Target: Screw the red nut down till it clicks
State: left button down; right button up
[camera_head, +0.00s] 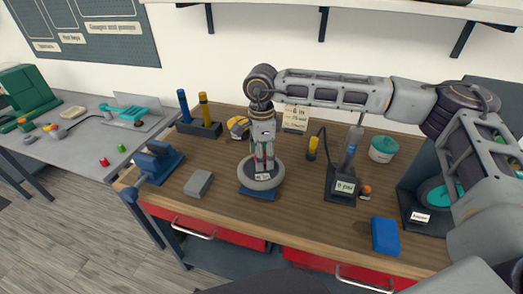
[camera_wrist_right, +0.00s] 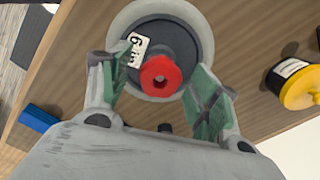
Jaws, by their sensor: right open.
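The red nut (camera_wrist_right: 160,76) sits on a dark post in the middle of a grey wheel (camera_wrist_right: 141,12), seen in the right wrist view. A white tag (camera_wrist_right: 137,49) with writing lies on the wheel's dark centre beside the nut. My right gripper (camera_wrist_right: 157,95) is open, with one green-padded finger on each side of the nut and visible gaps between. In the head view the right gripper (camera_head: 263,165) points down over the wheel (camera_head: 262,184), which lies on a blue stand (camera_head: 258,195); the nut is mostly hidden there. My left gripper is not in view.
A grey block (camera_head: 198,184) and a blue vise (camera_head: 158,160) stand left of the wheel. A dark stand (camera_head: 342,184) with a tool, a teal-lidded tub (camera_head: 383,148) and a blue box (camera_head: 385,236) are to the right. The wooden bench front is mostly clear.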

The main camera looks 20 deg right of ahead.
jog(key=c, duration=1.1)
jog(key=shift+m+b, duration=0.4)
jog(key=shift+m, duration=0.4)
jog(key=shift+m+b, duration=0.5)
jog(key=shift+m, duration=0.9)
jog(key=shift+m+b, duration=1)
jog(key=shift+m, duration=2.2)
jog(key=shift+w+r+m+b, duration=0.1)
jog(key=shift+m+b, duration=0.55)
jog(key=shift+m, duration=2.25)
jog(key=shift+m+b, duration=0.45)
jog(key=shift+m, duration=2.15)
jog(key=shift+r, duration=0.1)
